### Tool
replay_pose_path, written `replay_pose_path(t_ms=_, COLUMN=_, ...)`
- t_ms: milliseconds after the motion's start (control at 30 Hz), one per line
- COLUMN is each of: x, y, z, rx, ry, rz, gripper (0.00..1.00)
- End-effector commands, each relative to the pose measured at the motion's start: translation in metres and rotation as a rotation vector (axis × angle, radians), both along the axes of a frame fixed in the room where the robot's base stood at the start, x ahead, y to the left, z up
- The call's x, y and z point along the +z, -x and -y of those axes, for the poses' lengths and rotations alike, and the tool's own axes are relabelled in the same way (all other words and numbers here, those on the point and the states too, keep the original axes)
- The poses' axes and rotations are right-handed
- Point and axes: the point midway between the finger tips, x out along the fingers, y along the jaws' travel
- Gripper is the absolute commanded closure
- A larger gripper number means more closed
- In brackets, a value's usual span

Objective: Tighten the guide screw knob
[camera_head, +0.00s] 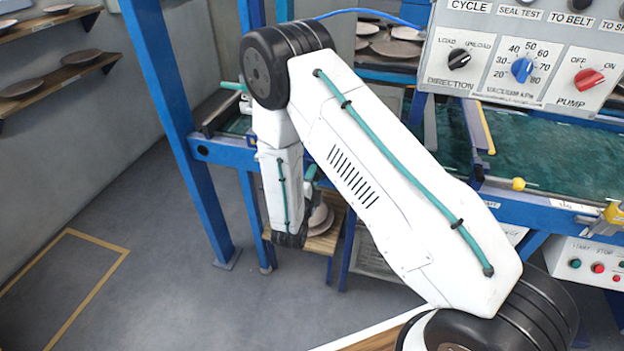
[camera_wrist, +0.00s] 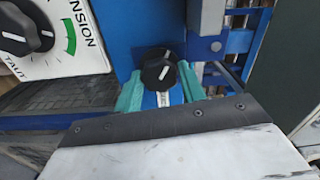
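A round black knob (camera_wrist: 158,68) with a white mark on its face stands in front of a blue upright in the wrist view. I take it to be the guide screw knob. My gripper (camera_wrist: 160,72) has two teal fingers, one on each side of the knob. The fingers are apart, and I cannot tell whether either touches it. A blue piece with a white label shows between the fingers below the knob. In the head view my own arm covers the middle, and I cannot make out this knob there.
A white panel with a tension dial (camera_wrist: 22,30) is close on the left in the wrist view. In the head view, a control panel (camera_head: 530,55) hangs at upper right above the blue frame (camera_head: 170,110). Shelves with plates (camera_head: 50,85) line the left wall. Floor at lower left is clear.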

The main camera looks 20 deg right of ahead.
Motion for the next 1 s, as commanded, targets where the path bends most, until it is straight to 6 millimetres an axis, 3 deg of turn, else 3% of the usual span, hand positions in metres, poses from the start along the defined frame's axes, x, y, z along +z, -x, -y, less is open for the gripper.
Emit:
replay_pose_path(t_ms=67, x=0.001, y=-0.001, z=-0.001, rx=0.002, ry=-0.001, rz=0.003, gripper=0.42)
replay_pose_path(t_ms=400, x=0.0, y=0.004, z=-0.001, rx=-0.003, ry=0.0, rz=0.0, gripper=0.42)
replay_pose_path(t_ms=800, x=0.0, y=0.052, z=-0.038, rx=-0.001, ry=0.0, rz=0.0, gripper=0.42)
replay_pose_path(t_ms=1000, x=0.0, y=0.062, z=-0.045, rx=-0.002, ry=0.0, rz=0.0, gripper=0.42)
